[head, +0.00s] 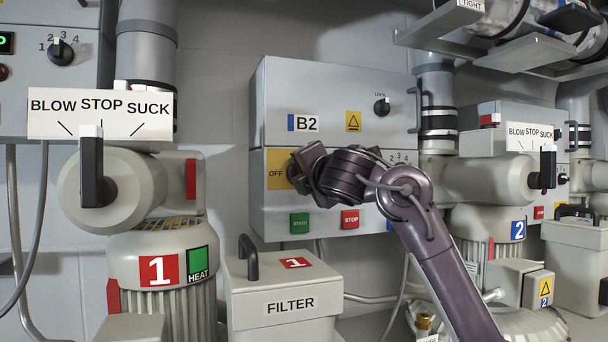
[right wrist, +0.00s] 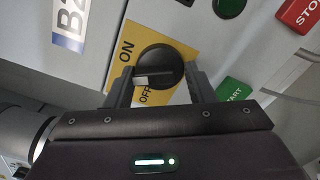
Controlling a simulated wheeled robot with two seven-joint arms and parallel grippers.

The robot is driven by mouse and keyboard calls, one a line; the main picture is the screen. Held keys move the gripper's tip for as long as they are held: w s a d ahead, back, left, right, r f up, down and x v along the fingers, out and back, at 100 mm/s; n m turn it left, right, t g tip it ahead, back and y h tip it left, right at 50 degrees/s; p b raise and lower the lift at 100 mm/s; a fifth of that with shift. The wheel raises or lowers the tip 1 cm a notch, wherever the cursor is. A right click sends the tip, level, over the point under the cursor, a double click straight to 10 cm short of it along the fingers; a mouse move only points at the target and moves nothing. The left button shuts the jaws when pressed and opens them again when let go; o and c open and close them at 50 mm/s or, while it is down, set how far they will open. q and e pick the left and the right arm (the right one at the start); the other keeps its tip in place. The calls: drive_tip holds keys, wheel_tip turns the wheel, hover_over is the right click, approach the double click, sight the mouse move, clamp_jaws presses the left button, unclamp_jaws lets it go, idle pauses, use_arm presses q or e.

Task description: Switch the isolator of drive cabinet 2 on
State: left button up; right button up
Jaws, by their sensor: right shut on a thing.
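Drive cabinet 2 (head: 340,85), marked B2, is a grey wall cabinet in the middle of the head view. Its yellow isolator plate (head: 277,160) shows OFF at the left; my gripper hides the rest. My right gripper (head: 303,168) is at this plate. In the right wrist view, the black round isolator knob (right wrist: 160,62) sits on the yellow plate between ON and OFF labels. My right fingers (right wrist: 158,84) are shut on it, one at each side. Its pale pointer mark points left in that view, between the two labels. My left gripper is not in view.
Below the isolator are a green START button (head: 300,223) and a red STOP button (head: 350,219). A filter box (head: 285,290) stands below the cabinet. Blower 1 (head: 150,250) stands left, blower 2 (head: 490,215) right. A lock knob (head: 381,106) is above.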

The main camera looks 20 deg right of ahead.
drive_tip(key=m, duration=0.5)
drive_tip(key=shift+m, duration=0.3)
idle(0.4)
drive_tip(key=o, duration=1)
drive_tip(key=s+b, duration=0.4)
drive_tip(key=s, duration=0.3)
drive_tip(key=shift+s+d, duration=0.15)
drive_tip(key=shift+s, duration=0.25)
